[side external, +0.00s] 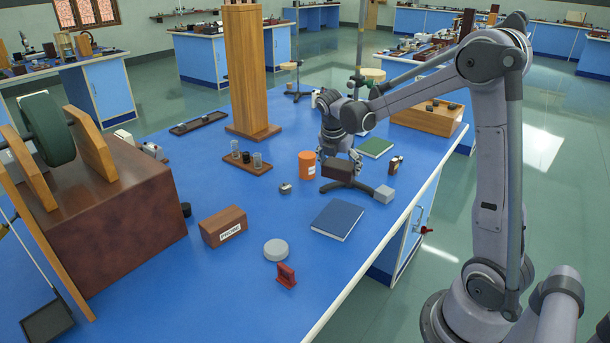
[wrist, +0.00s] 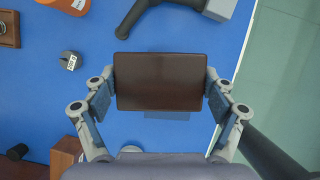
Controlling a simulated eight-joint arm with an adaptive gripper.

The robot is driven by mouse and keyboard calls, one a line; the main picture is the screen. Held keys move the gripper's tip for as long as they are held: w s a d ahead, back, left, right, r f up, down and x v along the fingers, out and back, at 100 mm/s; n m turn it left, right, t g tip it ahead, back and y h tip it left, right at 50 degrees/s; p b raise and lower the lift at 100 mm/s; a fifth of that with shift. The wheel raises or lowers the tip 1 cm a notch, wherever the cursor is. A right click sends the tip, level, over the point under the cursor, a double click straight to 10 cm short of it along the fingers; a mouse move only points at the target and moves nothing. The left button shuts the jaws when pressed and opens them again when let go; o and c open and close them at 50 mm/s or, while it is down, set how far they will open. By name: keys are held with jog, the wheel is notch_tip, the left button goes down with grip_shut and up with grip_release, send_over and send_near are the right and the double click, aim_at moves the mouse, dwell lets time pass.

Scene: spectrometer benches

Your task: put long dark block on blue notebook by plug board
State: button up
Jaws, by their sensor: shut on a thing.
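My gripper (side external: 337,158) is shut on a long dark brown block (side external: 337,170). In the wrist view the block (wrist: 160,81) lies level between the two fingers (wrist: 160,88). In the side view the block is above the table, beyond the blue notebook (side external: 337,220), and overlaps the black stand base in the picture. The notebook lies flat near the table's right edge, with nothing on it. A darker blue strip shows below the block in the wrist view; I cannot tell if it is the notebook or a shadow. I cannot pick out the plug board for certain.
A black stand base (side external: 355,187) with a grey block (side external: 384,194) is close to the held block. An orange cylinder (side external: 307,165) and green notebook (side external: 376,147) stand nearby. A grey disc (side external: 276,250), red piece (side external: 286,275) and labelled brown box (side external: 223,225) lie left of the blue notebook.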

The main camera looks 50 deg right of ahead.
jog(key=s+d+m, duration=0.2)
jog(key=s, duration=1)
send_over(341, 213)
jog(key=a, duration=0.2)
jog(key=shift+g, duration=0.4)
jog(key=f, duration=0.6)
jog(key=shift+s+d+f, duration=0.15)
jog(key=shift+s+d, duration=0.05)
jog(key=shift+d, duration=0.05)
jog(key=shift+w+f, duration=0.15)
jog(key=shift+f, duration=1.95)
jog(key=shift+f, duration=0.1)
jog(key=o, duration=1.1)
jog(key=shift+c, duration=0.2)
